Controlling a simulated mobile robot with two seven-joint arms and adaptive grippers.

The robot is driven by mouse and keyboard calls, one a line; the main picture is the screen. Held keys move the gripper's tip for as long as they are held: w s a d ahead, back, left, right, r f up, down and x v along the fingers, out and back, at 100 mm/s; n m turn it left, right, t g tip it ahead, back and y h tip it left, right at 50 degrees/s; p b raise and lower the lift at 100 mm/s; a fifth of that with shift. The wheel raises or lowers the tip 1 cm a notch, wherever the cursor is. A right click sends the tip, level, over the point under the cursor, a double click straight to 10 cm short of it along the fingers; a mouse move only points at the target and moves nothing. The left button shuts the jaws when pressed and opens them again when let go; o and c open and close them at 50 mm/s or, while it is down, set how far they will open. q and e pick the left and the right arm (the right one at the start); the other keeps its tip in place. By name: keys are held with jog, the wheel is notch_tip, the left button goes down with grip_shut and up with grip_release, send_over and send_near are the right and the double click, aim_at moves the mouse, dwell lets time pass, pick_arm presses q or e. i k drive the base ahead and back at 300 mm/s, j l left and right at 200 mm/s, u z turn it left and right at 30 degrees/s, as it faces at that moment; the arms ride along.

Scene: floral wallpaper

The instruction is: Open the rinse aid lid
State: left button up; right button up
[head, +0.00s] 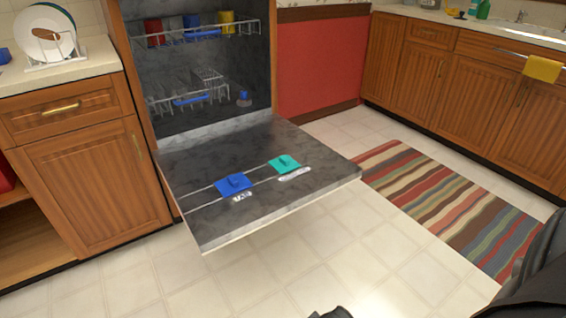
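The dishwasher door (215,228) is folded down flat, with its inner face up. A teal lid (285,163) with a small raised knob lies flat on it, right of the middle. A small pale label (294,174) beside it is too small to read for sure. A blue lid (234,184) lies to its left, with a label that seems to read TAB. Both lids look closed. No gripper fingers show clearly. A dark part of mine shows at the bottom edge and another at the lower right corner, both apart from the door.
The open dishwasher holds an upper rack (195,35) with red, blue and yellow cups and a lower rack (190,98). A wooden cabinet (85,190) stands to the left. A striped rug (445,205) lies to the right. The tiled floor before the door is clear.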

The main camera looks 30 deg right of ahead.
aim_at(284, 164)
jog(key=k+l, duration=0.2)
jog(key=k+l+z, duration=0.2)
jog(key=l+z, duration=0.2)
jog(key=l, duration=0.2)
jog(key=k+l+z, duration=0.15)
jog(key=l, duration=0.2)
jog(key=i, duration=0.05)
